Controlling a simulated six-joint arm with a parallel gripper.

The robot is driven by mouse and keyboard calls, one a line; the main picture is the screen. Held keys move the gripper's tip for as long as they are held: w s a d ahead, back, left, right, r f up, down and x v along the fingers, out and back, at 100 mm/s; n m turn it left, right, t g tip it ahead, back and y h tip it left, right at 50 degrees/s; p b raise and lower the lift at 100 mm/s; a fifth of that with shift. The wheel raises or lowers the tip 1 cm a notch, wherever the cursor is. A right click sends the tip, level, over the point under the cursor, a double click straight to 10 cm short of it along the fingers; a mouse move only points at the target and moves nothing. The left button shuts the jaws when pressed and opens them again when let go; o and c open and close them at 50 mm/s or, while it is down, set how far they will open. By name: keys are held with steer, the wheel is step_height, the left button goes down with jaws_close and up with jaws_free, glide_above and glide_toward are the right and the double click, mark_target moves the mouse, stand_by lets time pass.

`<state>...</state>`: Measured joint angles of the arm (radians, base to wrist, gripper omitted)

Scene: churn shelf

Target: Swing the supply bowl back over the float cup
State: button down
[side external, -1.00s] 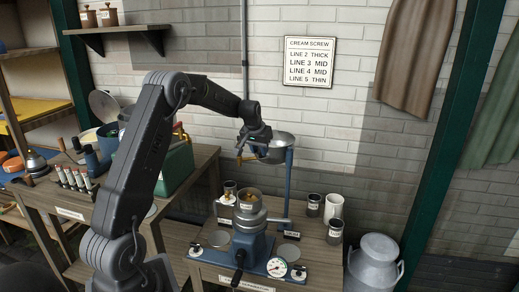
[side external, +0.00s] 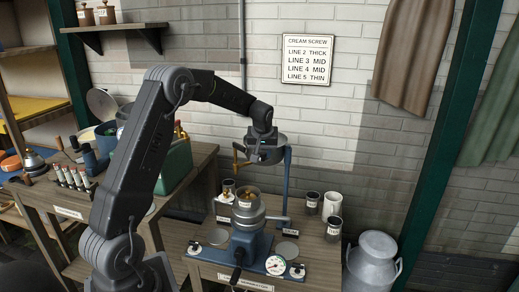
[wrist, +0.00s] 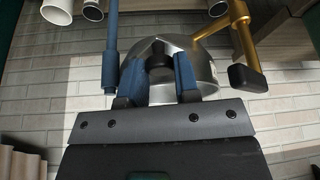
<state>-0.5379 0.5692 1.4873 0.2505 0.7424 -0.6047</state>
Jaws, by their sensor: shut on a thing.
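The supply bowl (side external: 268,156) is a silver metal bowl on a blue post (side external: 287,180), with a brass tap (side external: 240,160) on its left side. In the wrist view the bowl (wrist: 208,72) lies just beyond my fingers, with the tap (wrist: 240,40) at the right. My gripper (wrist: 160,68) is shut on a dark handle or knob (wrist: 159,64) at the bowl. In the side view my gripper (side external: 262,135) is at the bowl, its fingertips unclear. The float cup (side external: 247,198), with brass inside, tops the blue separator, below and slightly left of the bowl.
The separator (side external: 248,250) stands on the wooden bench with a gauge (side external: 276,265). Small dark canisters (side external: 332,228) and a white cylinder (side external: 331,205) stand at right. A milk churn (side external: 373,262) is on the floor. A green box (side external: 176,166) is on the left bench.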

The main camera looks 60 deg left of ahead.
steer(key=w+d+n+g, duration=0.2)
steer(key=d+n, duration=0.4)
steer(key=shift+w+n+g+y, duration=0.15)
steer(key=shift+n+g+y, duration=0.15)
steer(key=shift+n, duration=0.1)
steer(key=shift+d, duration=0.15)
steer(key=c, duration=0.9)
jaws_free()
steer(key=shift+o, duration=0.3)
steer(key=v, duration=1.3)
steer(key=shift+d+r, duration=0.15)
steer(key=shift+r, duration=0.2)
